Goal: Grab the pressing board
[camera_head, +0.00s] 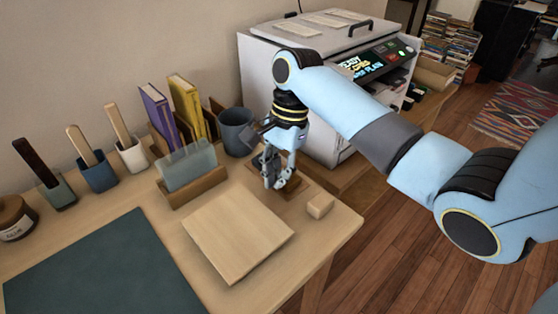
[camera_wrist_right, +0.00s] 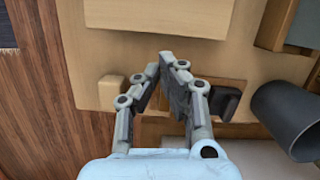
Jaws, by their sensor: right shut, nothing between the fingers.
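A flat, pale wooden board (camera_head: 238,235), which I take to be the pressing board, lies on the table near its front edge. It also shows at the top of the right wrist view (camera_wrist_right: 160,16). My right gripper (camera_head: 273,184) points down behind the board, apart from it, between the grey cup and a small wooden block. In the wrist view the right gripper's fingertips (camera_wrist_right: 167,60) are close together with nothing between them. My left gripper is not in view.
A small wooden block (camera_head: 320,205) sits right of the board. A grey cup (camera_head: 236,133) and a wooden holder with a clear panel (camera_head: 187,168) stand behind it. A dark green mat (camera_head: 100,270) lies left. A large printer (camera_head: 265,80) stands at the back.

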